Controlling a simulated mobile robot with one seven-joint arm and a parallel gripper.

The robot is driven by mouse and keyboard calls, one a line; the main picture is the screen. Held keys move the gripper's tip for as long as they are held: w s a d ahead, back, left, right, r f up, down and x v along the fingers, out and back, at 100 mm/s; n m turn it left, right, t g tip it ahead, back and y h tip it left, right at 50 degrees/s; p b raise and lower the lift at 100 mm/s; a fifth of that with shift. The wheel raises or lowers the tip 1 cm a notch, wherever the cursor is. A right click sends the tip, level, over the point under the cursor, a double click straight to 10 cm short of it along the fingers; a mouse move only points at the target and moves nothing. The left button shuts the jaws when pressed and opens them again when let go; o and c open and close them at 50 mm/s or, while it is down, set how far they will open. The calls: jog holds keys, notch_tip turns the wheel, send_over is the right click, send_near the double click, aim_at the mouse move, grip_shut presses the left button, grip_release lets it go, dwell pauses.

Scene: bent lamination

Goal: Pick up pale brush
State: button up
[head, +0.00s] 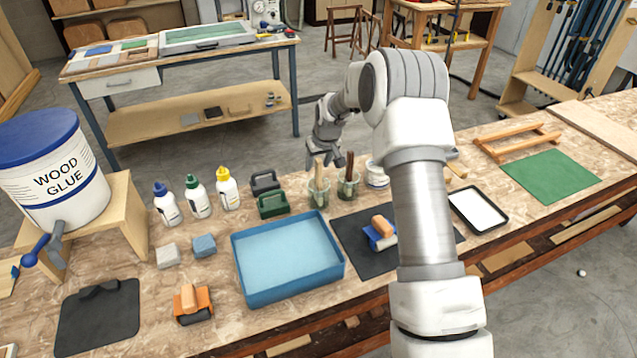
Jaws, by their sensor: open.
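The pale brush (319,171) stands handle-up in a greenish glass jar (319,194) near the back edge of the bench. A second jar (347,188) just right of it holds a dark-handled brush (349,166). My gripper (326,162) points down at the tops of these brushes, behind or just above the pale handle. It is open. The pale brush still stands in its jar. I cannot tell from this view whether the fingers are around or beside the handle.
A white tub (376,176) stands right of the jars, partly behind my arm. Green and dark caddies (273,204) and several glue bottles (198,196) stand to the left. A blue tray (287,258) lies in front, beside a roller on a black mat (362,261).

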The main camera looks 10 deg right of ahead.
jog(key=shift+x, duration=0.95)
grip_shut()
